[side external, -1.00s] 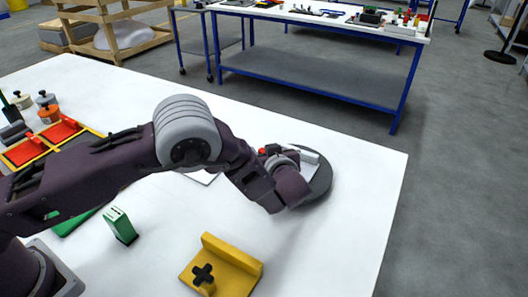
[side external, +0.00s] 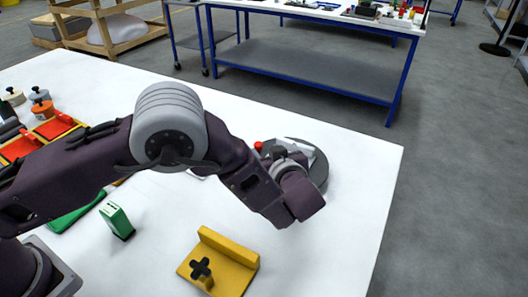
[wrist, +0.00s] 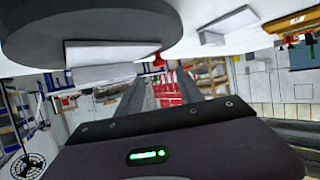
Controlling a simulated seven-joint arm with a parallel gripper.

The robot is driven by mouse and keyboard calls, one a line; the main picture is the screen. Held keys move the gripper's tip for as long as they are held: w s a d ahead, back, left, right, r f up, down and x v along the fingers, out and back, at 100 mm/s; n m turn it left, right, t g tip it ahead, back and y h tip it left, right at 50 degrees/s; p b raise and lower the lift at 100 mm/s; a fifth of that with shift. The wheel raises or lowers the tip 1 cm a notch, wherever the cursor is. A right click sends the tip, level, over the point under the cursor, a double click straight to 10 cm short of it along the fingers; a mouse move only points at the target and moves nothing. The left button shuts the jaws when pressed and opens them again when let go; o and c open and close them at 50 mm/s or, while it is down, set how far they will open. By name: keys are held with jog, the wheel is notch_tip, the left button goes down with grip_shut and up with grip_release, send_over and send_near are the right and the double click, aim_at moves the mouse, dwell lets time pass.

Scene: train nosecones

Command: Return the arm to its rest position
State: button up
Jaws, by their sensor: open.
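My gripper (wrist: 160,88) shows in the wrist view as two dark fingers standing apart, with nothing between them. In the side external view its fingers are hidden behind my wrist. My wrist is above the table, just in front of a dark round base (side external: 321,172) with a pale block (side external: 302,152) on it. The base and block also show close by at the upper left of the wrist view, where the picture is tipped over. A small red knob (side external: 258,146) is beside the base. I cannot tell the exact gap between my gripper and the base.
A yellow bracket (side external: 228,258) with a black cross-shaped knob lies at the front of the white table (side external: 330,240). A green block (side external: 117,220) stands left of it. Yellow-framed red parts (side external: 55,127) and several small pots are at the far left. The table's right side is clear.

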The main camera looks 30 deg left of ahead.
jog(key=w+d+r+m+t+h, duration=0.1)
jog(key=w+r+h, duration=0.2)
jog(key=r, duration=0.5)
jog(key=w+d+r+m+t+h, duration=0.1)
jog(key=w+r+h, duration=0.25)
jog(key=r, duration=0.35)
jog(key=s+a+r+m+h, duration=0.1)
jog(key=s+r+m+h, duration=0.2)
jog(key=s+r+h, duration=0.65)
jog(key=s+a+r+m+g+y, duration=0.1)
jog(key=s+a+r+m, duration=0.15)
jog(key=s, duration=0.45)
jog(key=s+a+r+m+g+y, duration=0.1)
jog(key=s+a, duration=0.2)
jog(key=s, duration=0.4)
jog(key=s+a+f+g+y, duration=0.2)
jog(key=s+a+f, duration=0.2)
jog(key=s, duration=0.5)
jog(key=s+a+f+g+y, duration=0.2)
jog(key=s+a+f, duration=0.2)
jog(key=s, duration=0.5)
jog(key=shift+s+a, duration=0.3)
jog(key=shift+a, duration=0.55)
